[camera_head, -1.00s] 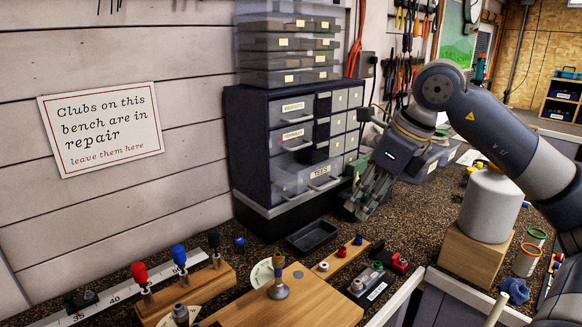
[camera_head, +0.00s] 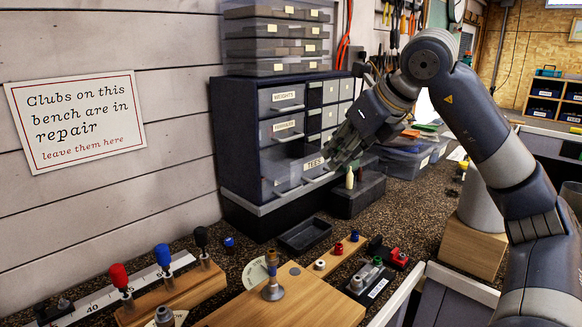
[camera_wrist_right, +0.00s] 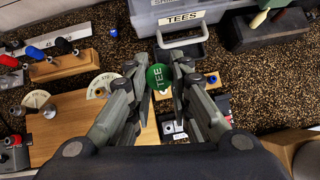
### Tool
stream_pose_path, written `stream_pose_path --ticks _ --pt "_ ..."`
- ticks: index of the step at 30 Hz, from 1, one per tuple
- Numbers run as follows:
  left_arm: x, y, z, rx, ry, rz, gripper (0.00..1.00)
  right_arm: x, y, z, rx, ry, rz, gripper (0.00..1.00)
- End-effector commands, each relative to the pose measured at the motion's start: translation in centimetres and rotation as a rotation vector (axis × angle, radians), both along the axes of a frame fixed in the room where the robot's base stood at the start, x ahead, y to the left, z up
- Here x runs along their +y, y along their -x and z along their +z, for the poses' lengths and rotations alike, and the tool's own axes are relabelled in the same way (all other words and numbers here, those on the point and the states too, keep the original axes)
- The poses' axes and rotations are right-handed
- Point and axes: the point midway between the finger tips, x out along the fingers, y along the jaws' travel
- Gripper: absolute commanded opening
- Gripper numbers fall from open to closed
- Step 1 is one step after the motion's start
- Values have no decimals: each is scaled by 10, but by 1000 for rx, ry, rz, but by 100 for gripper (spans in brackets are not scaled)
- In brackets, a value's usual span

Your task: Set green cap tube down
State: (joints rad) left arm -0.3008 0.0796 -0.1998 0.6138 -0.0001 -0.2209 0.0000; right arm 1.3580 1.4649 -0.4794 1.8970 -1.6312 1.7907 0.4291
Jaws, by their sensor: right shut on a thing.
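The green cap tube (camera_wrist_right: 159,76) shows in the right wrist view as a round green cap marked "TEE", end-on between the fingertips. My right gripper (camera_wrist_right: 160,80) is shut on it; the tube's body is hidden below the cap. In the head view my right gripper (camera_head: 345,150) is raised above the bench, in front of the drawer cabinet near the "TEES" drawer (camera_head: 310,170). I cannot make out the tube in the head view. My left gripper is not in view.
A small black tray (camera_head: 304,236) lies on the bench before the cabinet. A black box (camera_head: 357,195) is right of the cabinet. Speckled bench right of the tray is partly clear.

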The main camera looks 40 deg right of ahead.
Motion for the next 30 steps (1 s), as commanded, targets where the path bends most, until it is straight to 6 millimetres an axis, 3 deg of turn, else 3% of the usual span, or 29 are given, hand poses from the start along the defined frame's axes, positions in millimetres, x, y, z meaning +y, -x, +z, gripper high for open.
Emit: stream_pose_path --ticks 1,15,18,25,29,30 --pt "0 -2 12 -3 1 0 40 0 -14 7 2 -5 4 0" --pt "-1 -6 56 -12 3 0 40 -8 -135 7 4 -2 1 0" --pt "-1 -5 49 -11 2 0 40 -10 -137 -18 6 1 -1 0" --pt "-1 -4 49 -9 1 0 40 -10 -142 -34 4 0 -1 0" --pt "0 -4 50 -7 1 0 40 -10 -148 -59 8 2 0 0" --pt "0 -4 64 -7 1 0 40 -9 -152 -47 33 -6 1 0"
